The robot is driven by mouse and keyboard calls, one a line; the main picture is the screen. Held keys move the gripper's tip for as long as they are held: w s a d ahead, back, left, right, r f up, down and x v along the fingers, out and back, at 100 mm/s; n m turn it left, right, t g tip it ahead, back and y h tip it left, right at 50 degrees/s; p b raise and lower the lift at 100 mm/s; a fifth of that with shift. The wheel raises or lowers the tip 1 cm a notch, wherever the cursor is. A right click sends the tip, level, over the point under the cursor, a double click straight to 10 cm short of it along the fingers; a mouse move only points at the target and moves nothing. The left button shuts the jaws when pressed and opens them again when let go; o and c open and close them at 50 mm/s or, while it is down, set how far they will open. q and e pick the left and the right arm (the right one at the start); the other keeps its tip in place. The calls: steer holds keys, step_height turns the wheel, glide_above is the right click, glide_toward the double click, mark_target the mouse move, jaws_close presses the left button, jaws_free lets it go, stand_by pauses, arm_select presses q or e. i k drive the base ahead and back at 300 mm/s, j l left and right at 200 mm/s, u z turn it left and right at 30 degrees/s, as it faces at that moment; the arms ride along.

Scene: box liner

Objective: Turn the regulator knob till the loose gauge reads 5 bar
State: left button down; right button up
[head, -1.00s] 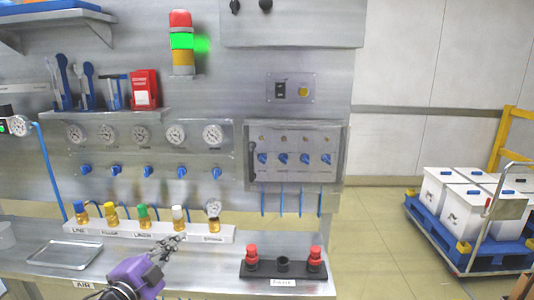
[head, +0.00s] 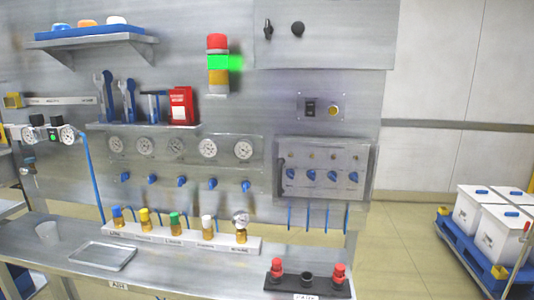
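A regulator assembly with a regulator knob (head: 56,121), black and upright, is on the wall at the far left. A round white-faced gauge (head: 67,134) is at its right end, beside a small green-lit part. The loose gauge (head: 241,218) appears to be the round dial on an amber base at the right end of the white rack (head: 180,238) on the bench. Both dials are too small to read. Neither of my grippers is in view.
A metal tray (head: 103,256) and a cup (head: 47,231) lie left on the bench. A black holder with red-topped parts (head: 277,268) is at right. Fixed gauges and blue valves line the wall panel.

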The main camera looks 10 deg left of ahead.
mark_target(38, 118)
steer(key=u, duration=1.75)
steer(key=i+j+z, duration=0.1)
steer(key=i, duration=0.3)
steer(key=i+j+z, duration=0.1)
steer(key=i, duration=0.35)
steer(key=i+j+z, duration=0.1)
steer(key=i+j, duration=0.15)
steer(key=i, duration=0.15)
